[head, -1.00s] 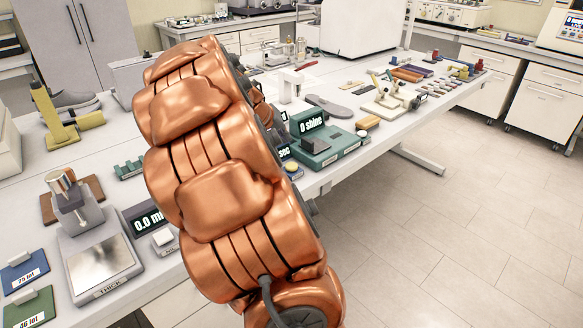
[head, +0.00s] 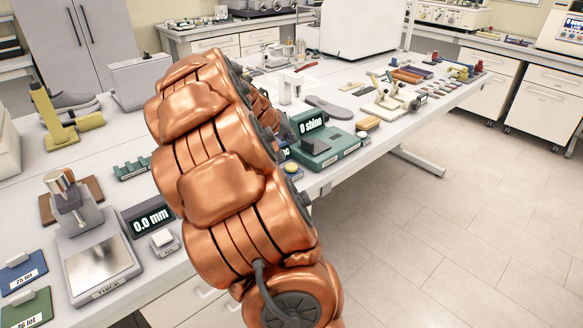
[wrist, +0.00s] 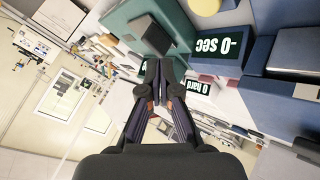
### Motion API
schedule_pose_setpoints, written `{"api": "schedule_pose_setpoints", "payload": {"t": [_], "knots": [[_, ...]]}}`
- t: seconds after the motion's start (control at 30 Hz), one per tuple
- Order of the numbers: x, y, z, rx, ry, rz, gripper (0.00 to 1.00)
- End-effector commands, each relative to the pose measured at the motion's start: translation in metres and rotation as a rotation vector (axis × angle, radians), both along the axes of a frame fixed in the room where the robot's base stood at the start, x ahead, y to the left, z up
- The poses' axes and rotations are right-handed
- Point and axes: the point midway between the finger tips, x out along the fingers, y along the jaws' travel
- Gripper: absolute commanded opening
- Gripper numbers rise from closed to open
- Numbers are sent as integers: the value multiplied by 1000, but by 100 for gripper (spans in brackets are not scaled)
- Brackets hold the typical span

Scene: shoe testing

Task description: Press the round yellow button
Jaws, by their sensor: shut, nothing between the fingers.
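The round yellow button (head: 291,168) shows in the head view just right of my copper arm, in front of a small dark display that the arm mostly hides. In the wrist view, a pale yellow round shape (wrist: 206,77) shows beside the blue unit with the "0 sec" display (wrist: 222,46); it looks like the same button. My gripper (wrist: 160,72) is shut and empty, its fingertips left of that yellow shape and near the green tester's dark block. Whether the fingertips touch anything is unclear.
The green "0 shine" tester (head: 325,155) stands right of the button. The thickness gauge (head: 85,235), with its "0.0 mm" display (head: 149,217), stands left of my arm. A grey insole (head: 330,108) lies farther back. Open floor lies to the right.

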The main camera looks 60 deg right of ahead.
Motion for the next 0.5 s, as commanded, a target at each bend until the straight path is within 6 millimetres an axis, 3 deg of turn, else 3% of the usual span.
{"api": "schedule_pose_setpoints", "payload": {"t": [0.5], "knots": [[1,0,-62,-2,-1,2,0]]}}
